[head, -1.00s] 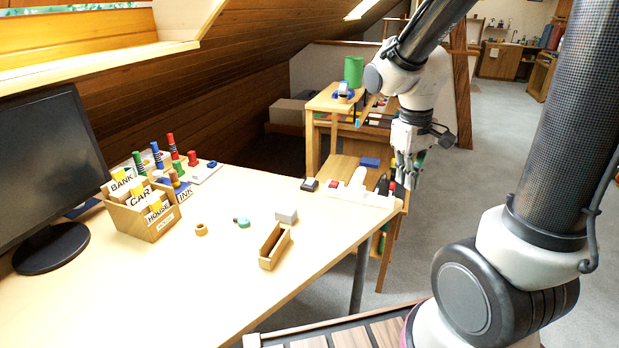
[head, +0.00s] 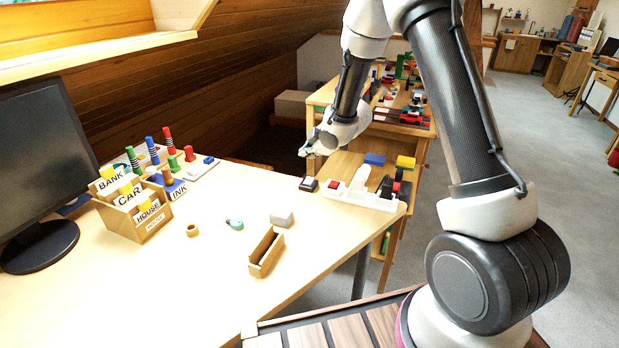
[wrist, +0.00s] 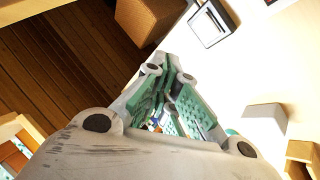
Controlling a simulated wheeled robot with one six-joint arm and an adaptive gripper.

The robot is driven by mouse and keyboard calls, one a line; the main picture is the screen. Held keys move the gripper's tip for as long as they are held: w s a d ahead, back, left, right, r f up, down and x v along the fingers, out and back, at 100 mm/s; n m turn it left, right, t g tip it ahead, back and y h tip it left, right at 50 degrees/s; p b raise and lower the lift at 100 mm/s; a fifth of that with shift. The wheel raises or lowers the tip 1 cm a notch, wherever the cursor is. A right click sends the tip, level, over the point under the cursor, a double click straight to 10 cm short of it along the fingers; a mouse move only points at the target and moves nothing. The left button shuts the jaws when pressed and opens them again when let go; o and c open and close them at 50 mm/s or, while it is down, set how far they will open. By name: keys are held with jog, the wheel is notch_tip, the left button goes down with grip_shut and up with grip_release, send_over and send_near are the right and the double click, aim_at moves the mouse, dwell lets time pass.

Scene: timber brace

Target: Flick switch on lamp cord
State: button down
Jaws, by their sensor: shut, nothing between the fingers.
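My gripper (head: 308,150) is shut and empty, held above the far edge of the desk. Its green-padded fingers also show in the wrist view (wrist: 170,68). A small black box with a pale top (head: 309,184), possibly the switch, lies on the desk below and close to my gripper; a dark-framed pale square, probably the same box, shows in the wrist view (wrist: 210,22), apart from the fingers. A white base with a red button and dark parts (head: 360,194) stands to its right. I cannot make out a lamp or a cord.
The desk (head: 150,285) holds a monitor (head: 35,165), a wooden card box (head: 135,210), an open wooden tray (head: 266,252) and a grey block (head: 282,218). A shelf unit with toys (head: 400,120) stands behind. The near desk top is mostly clear.

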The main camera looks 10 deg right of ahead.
aim_at(307, 181)
jog(key=shift+w+a+r+n+t+y, duration=0.3)
jog(key=shift+a+r+n+y, duration=0.1)
jog(key=shift+a+r+n, duration=0.15)
jog(key=shift+w+d+f, duration=0.15)
jog(key=shift+f, duration=1.3)
jog(key=shift+w+d+f, duration=0.15)
jog(key=shift+w+f, duration=0.05)
jog(key=shift+f, duration=1.2)
jog(key=shift+w+d+f, duration=0.15)
jog(key=shift+f, duration=1.3)
jog(key=shift+f, duration=0.15)
jog(key=shift+f, duration=0.25)
jog(key=shift+f, duration=0.35)
jog(key=shift+r, duration=0.15)
jog(key=shift+r, duration=0.65)
